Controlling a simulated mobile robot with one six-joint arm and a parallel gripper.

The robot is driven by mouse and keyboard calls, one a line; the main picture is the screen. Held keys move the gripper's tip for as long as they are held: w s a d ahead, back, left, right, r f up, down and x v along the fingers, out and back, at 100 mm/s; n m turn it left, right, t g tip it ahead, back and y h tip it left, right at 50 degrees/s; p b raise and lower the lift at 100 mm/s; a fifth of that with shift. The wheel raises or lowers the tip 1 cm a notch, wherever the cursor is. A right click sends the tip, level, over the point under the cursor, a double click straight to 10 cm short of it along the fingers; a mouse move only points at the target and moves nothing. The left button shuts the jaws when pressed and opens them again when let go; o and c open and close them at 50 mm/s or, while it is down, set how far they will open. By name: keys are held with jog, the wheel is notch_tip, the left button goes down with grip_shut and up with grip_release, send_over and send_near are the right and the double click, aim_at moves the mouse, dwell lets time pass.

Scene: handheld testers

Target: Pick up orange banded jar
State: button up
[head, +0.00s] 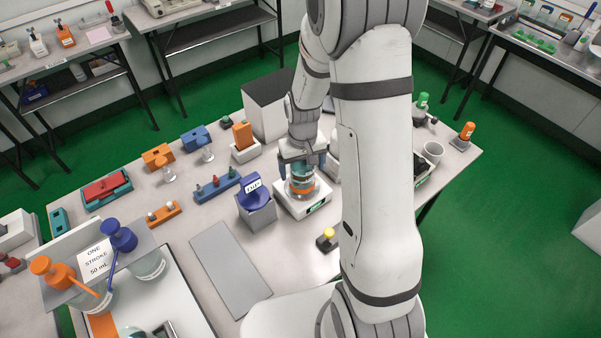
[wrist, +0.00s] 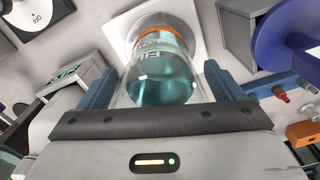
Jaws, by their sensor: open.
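The orange banded jar (head: 301,184) is clear glass with teal contents and an orange band. It stands on a small white scale-like device (head: 312,206) on the table. In the wrist view the jar (wrist: 160,75) lies between the two blue fingers of my gripper (wrist: 158,85), with its orange band toward the top of the picture. My gripper (head: 303,168) is open and comes down over the jar, one finger on each side. I cannot tell whether either finger touches the glass. My arm hides the area right of the jar.
A grey box with a blue lid (head: 254,199) stands close left of the jar. A yellow-topped button (head: 327,238) is in front. A blue rack (head: 217,185) and an orange block on a white base (head: 243,138) stand left and behind. A grey mat (head: 230,268) lies bare at front left.

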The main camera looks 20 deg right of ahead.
jog(key=shift+f, duration=0.4)
jog(key=c, duration=1.4)
jog(key=shift+c, duration=0.4)
jog(key=shift+r, duration=0.15)
